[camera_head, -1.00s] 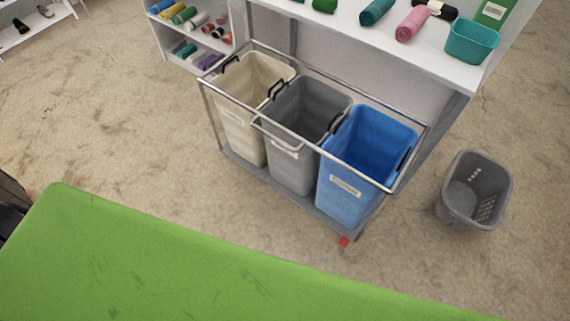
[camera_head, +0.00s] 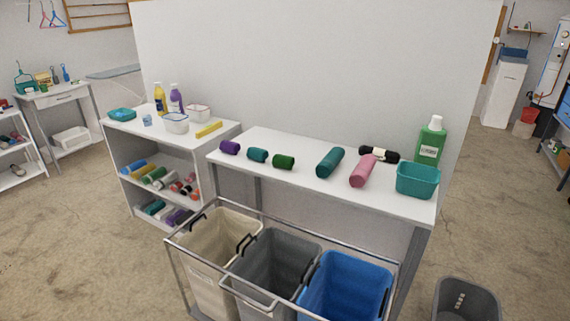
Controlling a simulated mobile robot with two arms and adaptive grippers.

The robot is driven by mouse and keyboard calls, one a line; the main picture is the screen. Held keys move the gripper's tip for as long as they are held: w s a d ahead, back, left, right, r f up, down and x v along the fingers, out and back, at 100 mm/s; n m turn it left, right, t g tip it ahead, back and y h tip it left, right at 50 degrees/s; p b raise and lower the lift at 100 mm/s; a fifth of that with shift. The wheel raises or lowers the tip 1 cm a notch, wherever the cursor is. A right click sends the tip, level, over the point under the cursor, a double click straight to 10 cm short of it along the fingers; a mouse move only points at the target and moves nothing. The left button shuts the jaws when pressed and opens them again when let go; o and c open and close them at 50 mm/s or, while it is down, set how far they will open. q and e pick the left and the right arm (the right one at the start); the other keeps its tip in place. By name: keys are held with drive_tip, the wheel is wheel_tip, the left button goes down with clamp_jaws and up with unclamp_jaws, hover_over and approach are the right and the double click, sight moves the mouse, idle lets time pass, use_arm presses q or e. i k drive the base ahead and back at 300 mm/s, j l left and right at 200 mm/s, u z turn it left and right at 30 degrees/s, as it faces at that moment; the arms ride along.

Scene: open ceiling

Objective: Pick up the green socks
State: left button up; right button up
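A small dark green roll (camera_head: 283,162), which looks like the green socks, lies on the white table (camera_head: 305,187). To its left are a teal roll (camera_head: 257,155) and a purple roll (camera_head: 229,147). To its right are a larger teal roll (camera_head: 330,162), a pink roll (camera_head: 363,170) and a black roll with a pale band (camera_head: 380,154). Neither of my grippers is in view.
A cart with beige (camera_head: 203,281), grey (camera_head: 270,262) and blue (camera_head: 345,288) bins stands in front of the table. A teal basket (camera_head: 417,180) and green bottle (camera_head: 431,142) are at the table's right end. A shelf (camera_head: 128,175) stands left; a grey basket (camera_head: 466,301) is on the floor.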

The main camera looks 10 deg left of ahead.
sight(279, 160)
drive_tip(key=z, duration=0.5)
drive_tip(key=j+z, duration=0.8)
drive_tip(key=j, duration=0.2)
drive_tip(key=j+z, duration=0.4)
drive_tip(key=k+j, duration=0.05)
drive_tip(key=j, duration=0.05)
